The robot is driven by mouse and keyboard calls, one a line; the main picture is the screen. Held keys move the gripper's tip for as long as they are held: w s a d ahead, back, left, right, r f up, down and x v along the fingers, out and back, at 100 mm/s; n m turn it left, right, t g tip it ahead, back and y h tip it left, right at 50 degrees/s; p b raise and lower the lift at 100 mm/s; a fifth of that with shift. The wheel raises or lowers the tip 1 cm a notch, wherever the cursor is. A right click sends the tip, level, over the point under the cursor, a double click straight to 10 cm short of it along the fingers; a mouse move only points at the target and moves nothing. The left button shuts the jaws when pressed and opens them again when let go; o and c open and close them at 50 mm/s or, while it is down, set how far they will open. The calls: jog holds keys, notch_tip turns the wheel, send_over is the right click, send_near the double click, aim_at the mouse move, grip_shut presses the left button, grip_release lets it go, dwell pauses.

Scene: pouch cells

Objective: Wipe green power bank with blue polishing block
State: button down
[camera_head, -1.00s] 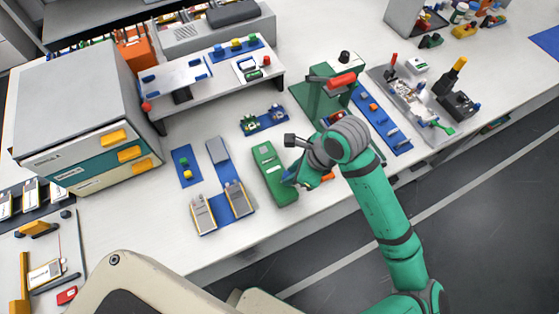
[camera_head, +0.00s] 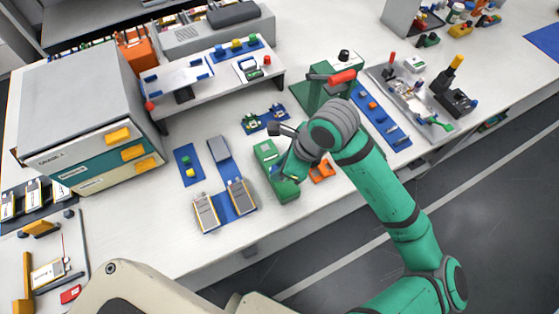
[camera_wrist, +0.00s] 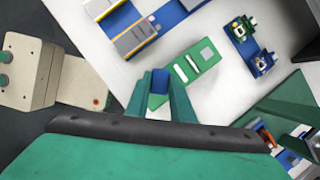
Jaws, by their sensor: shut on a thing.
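The green power bank (camera_head: 266,154) lies on the white bench, right of the grey-and-yellow pouch cells. It also shows in the wrist view (camera_wrist: 188,70), with a pale grey patch on its top. My gripper (camera_wrist: 161,80) is shut on the blue polishing block (camera_wrist: 158,88), which shows between its green fingers. In the head view, my gripper (camera_head: 293,168) is at the right side of the power bank and hides part of it. I cannot tell whether the block touches the power bank.
Pouch cells (camera_head: 206,212) lie on a blue mat (camera_head: 226,203) to the left. An orange part (camera_head: 321,172) lies just right of my gripper. A green press (camera_head: 318,92) stands behind, with a grey tray (camera_head: 405,95) farther right. The bench front is clear.

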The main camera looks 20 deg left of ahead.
jog(key=shift+s+d+r, duration=0.1)
jog(key=shift+d+r, duration=0.05)
jog(key=shift+r, duration=0.7)
jog(key=shift+s+a+r, duration=0.15)
jog(key=shift+a+r, duration=0.05)
jog(key=shift+r, duration=0.6)
